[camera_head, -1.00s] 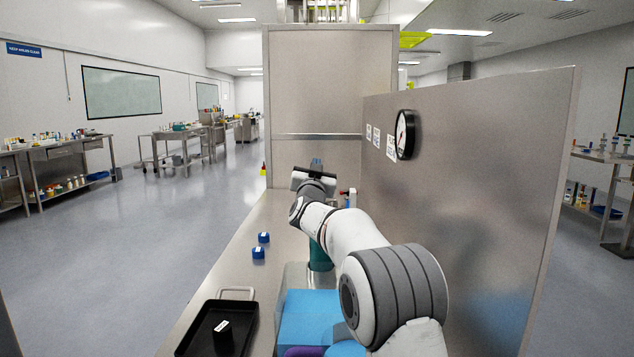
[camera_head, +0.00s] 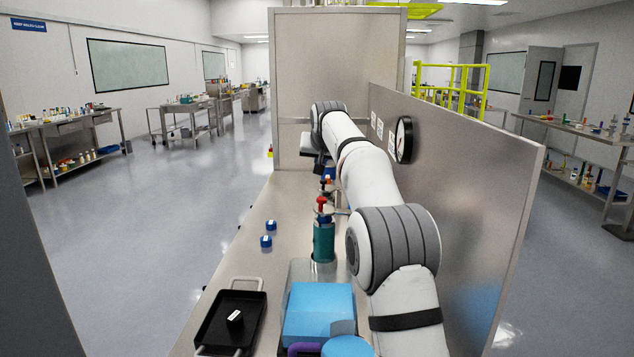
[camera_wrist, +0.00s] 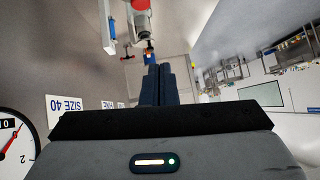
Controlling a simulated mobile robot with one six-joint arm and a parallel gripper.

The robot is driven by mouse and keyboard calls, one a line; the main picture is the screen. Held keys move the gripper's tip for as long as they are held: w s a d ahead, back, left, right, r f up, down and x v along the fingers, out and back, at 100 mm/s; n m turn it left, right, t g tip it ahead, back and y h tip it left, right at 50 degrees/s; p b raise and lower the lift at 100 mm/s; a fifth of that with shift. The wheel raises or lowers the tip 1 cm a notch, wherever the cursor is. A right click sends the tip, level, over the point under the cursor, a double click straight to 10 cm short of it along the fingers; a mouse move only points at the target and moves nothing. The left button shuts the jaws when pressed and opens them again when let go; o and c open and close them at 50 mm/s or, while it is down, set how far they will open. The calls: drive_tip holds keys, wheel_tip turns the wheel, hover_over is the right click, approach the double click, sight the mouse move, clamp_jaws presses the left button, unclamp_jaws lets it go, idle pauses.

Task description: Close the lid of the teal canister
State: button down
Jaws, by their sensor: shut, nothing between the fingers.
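The teal canister (camera_head: 324,242) stands upright on the steel bench, left of my arm's elbow. A red knob (camera_head: 322,203) and a small grey plate show at its top; I cannot tell clearly how its lid sits. My gripper (camera_head: 319,163) is up beyond the canister, apart from it and partly hidden by my wrist. In the wrist view my gripper's dark fingers (camera_wrist: 157,84) are together with nothing between them. A red and white part (camera_wrist: 140,10) shows beyond them, too unclear to name.
Two blue blocks (camera_head: 266,241) lie left of the canister. A black tray (camera_head: 212,338) holding a small black block and a blue box (camera_head: 318,312) are nearer. A steel panel (camera_head: 470,210) with a round gauge (camera_head: 403,139) bounds the right side.

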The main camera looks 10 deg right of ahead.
drive_tip(key=s+d+g, duration=0.1)
drive_tip(key=p, duration=0.1)
hover_over(319, 210)
drive_tip(key=d, duration=0.1)
drive_tip(key=shift+m+h, duration=0.3)
drive_tip(key=f, duration=0.9)
drive_tip(key=shift+w+d+f, duration=0.1)
drive_tip(key=shift+w+f, duration=0.05)
drive_tip(key=shift+w, duration=0.05)
drive_tip(key=shift+s+f, duration=0.1)
drive_tip(key=shift+f, duration=0.8)
drive_tip(key=shift+a+f+p, duration=0.2)
drive_tip(key=shift+a+p, duration=0.15)
drive_tip(key=shift+p, duration=0.1)
drive_tip(key=shift+a+f, duration=0.25)
drive_tip(key=shift+f, duration=0.25)
